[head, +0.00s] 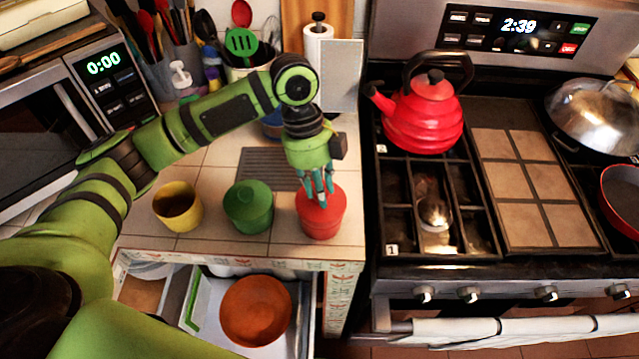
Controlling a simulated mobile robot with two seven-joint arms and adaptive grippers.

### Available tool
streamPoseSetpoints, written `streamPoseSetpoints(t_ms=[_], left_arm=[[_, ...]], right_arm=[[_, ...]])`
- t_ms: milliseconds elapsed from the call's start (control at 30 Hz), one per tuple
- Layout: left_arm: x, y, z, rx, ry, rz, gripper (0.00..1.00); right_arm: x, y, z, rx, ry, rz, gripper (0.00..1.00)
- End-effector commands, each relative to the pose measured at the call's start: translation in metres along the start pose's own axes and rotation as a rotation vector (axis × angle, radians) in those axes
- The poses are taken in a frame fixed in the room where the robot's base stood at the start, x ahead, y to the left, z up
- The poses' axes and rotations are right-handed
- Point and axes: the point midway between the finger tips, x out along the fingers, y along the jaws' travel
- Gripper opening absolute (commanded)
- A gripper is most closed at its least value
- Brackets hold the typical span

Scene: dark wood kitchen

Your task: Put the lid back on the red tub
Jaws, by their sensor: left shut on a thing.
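The red tub (321,227) stands on the tiled counter near its front right corner. A red lid (337,196) is at the top of the tub, over its mouth. I cannot tell whether it is fully seated. My left gripper (319,191) reaches down from above and is shut on the lid, its fingers at the lid's middle and hiding part of it. My right gripper is not in view.
Below, an open drawer holds an orange-brown bowl (255,310). The stove with a red kettle (422,115) is on the right. Utensils and a paper roll (318,45) stand behind.

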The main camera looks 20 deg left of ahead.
Motion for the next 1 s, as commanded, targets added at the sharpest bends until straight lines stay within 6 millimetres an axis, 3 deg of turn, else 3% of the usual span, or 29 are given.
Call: streamPoseSetpoints(t_ms=[1000], left_arm=[[0.0035, -0.0001, 0.0009, 0.001, 0.000, 0.000, 0.11]], right_arm=[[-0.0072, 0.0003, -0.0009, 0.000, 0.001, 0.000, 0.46]])
